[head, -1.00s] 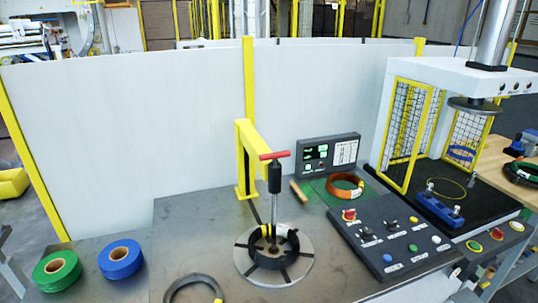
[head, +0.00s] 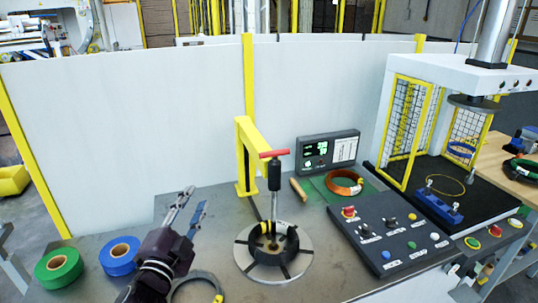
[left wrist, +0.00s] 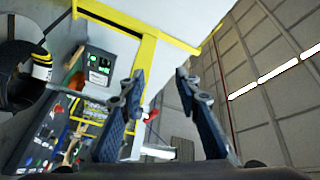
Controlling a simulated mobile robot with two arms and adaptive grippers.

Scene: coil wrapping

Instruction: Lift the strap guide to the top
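The strap guide (head: 274,178) looks to be the upright rod with a black body and red T-handle, hanging from the yellow post arm (head: 248,150). Its lower end reaches into the black coil (head: 273,247) on the round turntable (head: 246,266). My left gripper (head: 193,202) is open and empty. It is left of the strap guide and clear of it, fingers pointing up. In the left wrist view both fingers (left wrist: 160,85) are spread, with a small red part visible between them. My right gripper is not in view.
A green roll (head: 58,268) and a blue roll (head: 120,256) sit at the left. A loose dark ring (head: 207,279) lies near my left arm. The control panel (head: 392,238), display (head: 328,150) and an orange coil (head: 344,182) stand to the right.

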